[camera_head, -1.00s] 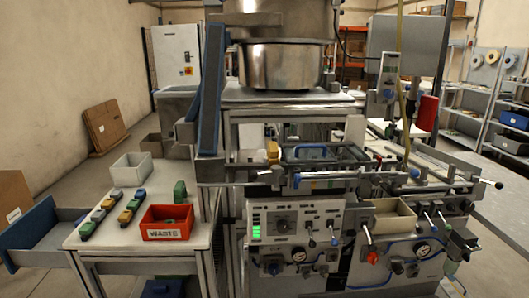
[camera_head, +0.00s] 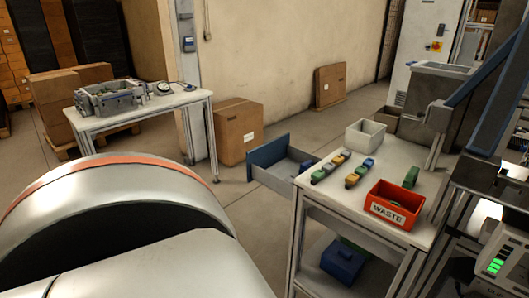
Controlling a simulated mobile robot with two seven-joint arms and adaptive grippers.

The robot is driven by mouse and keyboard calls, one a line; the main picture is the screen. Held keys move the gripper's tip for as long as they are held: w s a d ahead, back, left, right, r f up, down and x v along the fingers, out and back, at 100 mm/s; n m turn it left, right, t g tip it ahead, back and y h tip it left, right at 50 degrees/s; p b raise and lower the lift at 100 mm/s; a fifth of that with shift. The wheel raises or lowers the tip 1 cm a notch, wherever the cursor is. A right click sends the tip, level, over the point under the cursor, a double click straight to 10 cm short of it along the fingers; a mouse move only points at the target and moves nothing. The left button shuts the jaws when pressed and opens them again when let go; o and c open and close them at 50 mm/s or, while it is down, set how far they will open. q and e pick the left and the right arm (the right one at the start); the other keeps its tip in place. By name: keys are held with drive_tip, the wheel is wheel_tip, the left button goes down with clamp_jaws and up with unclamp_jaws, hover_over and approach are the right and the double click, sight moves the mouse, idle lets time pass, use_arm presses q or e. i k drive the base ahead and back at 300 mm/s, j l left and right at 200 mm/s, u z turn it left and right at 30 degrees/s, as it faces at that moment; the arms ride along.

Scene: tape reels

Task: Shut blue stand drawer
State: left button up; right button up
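The blue drawer (camera_head: 268,151) stands pulled out from the left side of the white-topped stand (camera_head: 340,196). Its blue front panel faces left, and its grey tray reaches toward the stand. A small dark blue item lies at the tray's inner end. Neither gripper shows in the head view. A large rounded white and grey part with an orange stripe, likely my own arm, fills the lower left.
The stand top holds a red WASTE bin (camera_head: 394,205), a white bin (camera_head: 365,134) and several small coloured blocks. A cardboard box (camera_head: 239,131) stands behind the drawer. A white table (camera_head: 140,112) is further left. Floor left of the drawer is clear.

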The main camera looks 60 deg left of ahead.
sight(269, 163)
drive_tip(key=k+j, duration=0.1)
drive_tip(key=j, duration=0.65)
drive_tip(key=k+j, duration=0.1)
drive_tip(key=j, duration=0.7)
drive_tip(key=k+j, duration=0.1)
drive_tip(key=j, duration=0.65)
drive_tip(key=k+j, duration=0.1)
drive_tip(key=j, duration=0.7)
drive_tip(key=k+j, duration=0.1)
drive_tip(key=j, duration=0.65)
drive_tip(key=k+j, duration=0.1)
drive_tip(key=j, duration=0.65)
